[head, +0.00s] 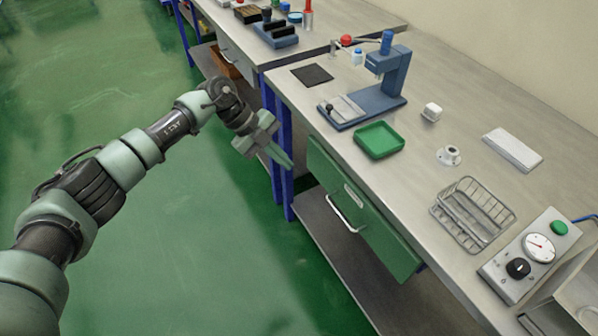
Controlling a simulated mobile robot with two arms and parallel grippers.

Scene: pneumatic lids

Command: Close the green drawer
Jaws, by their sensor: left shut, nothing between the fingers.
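The green drawer (375,228) is under the front edge of the near workbench. Its green front carries a light label and a metal handle (343,214). I cannot see into it, and I cannot tell how far its front stands out from the bench. My left gripper (290,165) is shut and empty. In the picture its fingertips are just left of the drawer's upper left corner, in front of the blue bench leg. I see no clear contact with the drawer. My right gripper is not in view.
The bench top (440,85) holds a blue press (388,75), a green tray (379,140), a wire basket (472,213) and a gauge box (528,257). A blue leg (283,150) stands near my gripper. A lower shelf (325,245) lies below the drawer. The green floor at left is open.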

